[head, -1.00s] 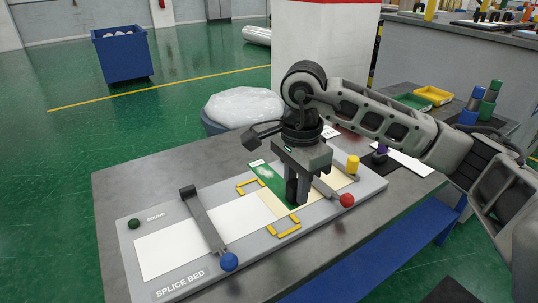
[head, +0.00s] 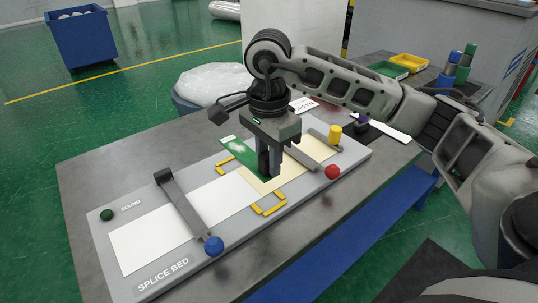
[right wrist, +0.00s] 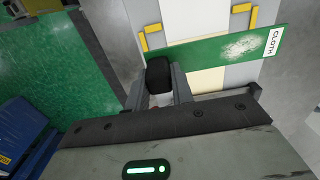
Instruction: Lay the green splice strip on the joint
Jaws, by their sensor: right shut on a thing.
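The green splice strip (head: 238,152) has a pale patch and a white end label; in the right wrist view the strip (right wrist: 210,50) shows the label "CLOTH". My right gripper (head: 268,168) is shut on the strip's near end, with fingers pointing down. The strip spans the splice bed (head: 152,276) near where the white sheet (head: 155,238) meets the cream sheet (head: 312,152). The joint is partly hidden, and I cannot tell whether the strip touches the sheets. Yellow corner brackets (head: 270,208) lie beside it, partly covered in the right wrist view (right wrist: 152,38). My left gripper is not in view.
A dark clamp bar (head: 185,205) with a blue knob (head: 213,246) crosses the white sheet. A red knob (head: 332,172) and yellow knob (head: 335,133) sit on the right side. Behind the table stands a bin with clear plastic (head: 225,88). Bare tabletop surrounds the bed.

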